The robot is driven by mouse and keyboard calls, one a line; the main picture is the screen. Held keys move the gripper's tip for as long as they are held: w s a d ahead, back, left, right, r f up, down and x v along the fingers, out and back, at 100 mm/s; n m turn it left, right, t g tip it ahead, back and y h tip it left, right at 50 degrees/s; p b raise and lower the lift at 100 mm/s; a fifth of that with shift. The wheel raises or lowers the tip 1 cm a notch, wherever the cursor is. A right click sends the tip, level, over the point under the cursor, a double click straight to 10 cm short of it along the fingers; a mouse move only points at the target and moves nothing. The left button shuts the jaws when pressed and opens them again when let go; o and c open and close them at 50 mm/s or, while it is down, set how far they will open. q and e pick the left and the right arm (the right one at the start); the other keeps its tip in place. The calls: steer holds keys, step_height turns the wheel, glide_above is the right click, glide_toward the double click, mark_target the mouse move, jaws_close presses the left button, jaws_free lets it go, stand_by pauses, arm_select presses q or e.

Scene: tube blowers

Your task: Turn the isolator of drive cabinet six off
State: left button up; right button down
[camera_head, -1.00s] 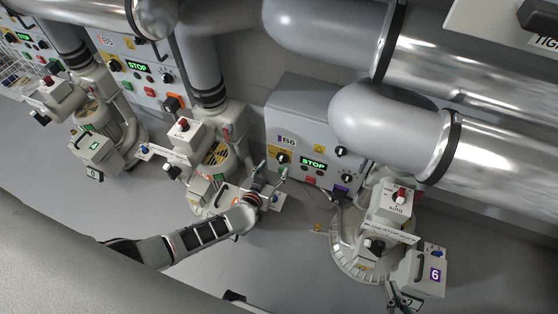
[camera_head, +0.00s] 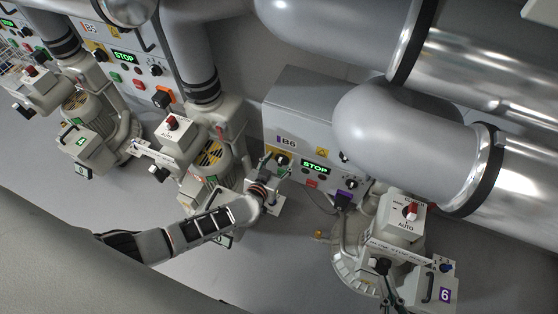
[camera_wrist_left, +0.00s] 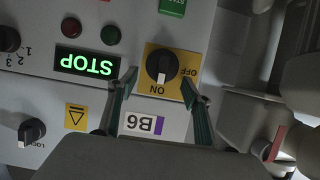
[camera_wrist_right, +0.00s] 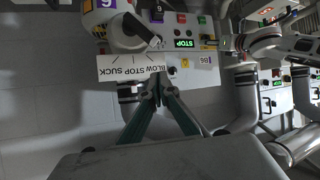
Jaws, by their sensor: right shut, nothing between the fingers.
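Drive cabinet six (camera_head: 318,110), labelled B6, is grey with a lit green STOP display. Its isolator (camera_wrist_left: 161,65) is a black rotary knob on a yellow plate (camera_wrist_left: 190,52) marked ON and OFF. In the left wrist view the knob's white mark points to ON. My left gripper (camera_wrist_left: 156,86) is open, its fingertips to either side of the knob's lower end; contact cannot be told. In the head view the left gripper (camera_head: 275,165) is at the cabinet's left front. My right gripper (camera_wrist_right: 160,83) is shut and empty, below a BLOW STOP SUCK plate (camera_wrist_right: 130,70).
The blower marked 6 (camera_head: 444,294) stands right of the cabinet, with a selector marked AUTO (camera_head: 410,210). A large grey pipe bend (camera_head: 400,110) overhangs the cabinet's right side. Cabinet B5 (camera_head: 125,70) and other blowers stand to the left. Grey floor is free in front.

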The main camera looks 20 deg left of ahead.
arm_select(q)
steer(key=c, duration=0.9)
steer(key=shift+c, duration=0.3)
arm_select(e)
steer(key=shift+s+f, duration=0.15)
steer(key=shift+f, duration=0.1)
arm_select(q)
steer(key=shift+a, duration=0.1)
steer(key=n+h+b, duration=0.1)
steer(key=a+n+h+b, duration=0.1)
steer(key=n+b, duration=0.1)
steer(key=n+h+b, duration=0.1)
steer(key=shift+a+f+n, duration=0.25)
steer(key=shift+f+n, duration=0.1)
steer(key=shift+n, duration=0.05)
steer(key=shift+r, duration=0.2)
steer(key=shift+c, duration=1)
arm_select(e)
steer(key=shift+m+t+y, duration=0.5)
steer(key=shift+m, duration=0.3)
steer(key=shift+w+a+r, duration=0.35)
steer(key=shift+a+r, duration=0.3)
steer(key=shift+a, duration=0.2)
steer(key=shift+w+a+r, duration=0.3)
steer(key=shift+a+r, duration=0.3)
steer(key=shift+a, duration=0.25)
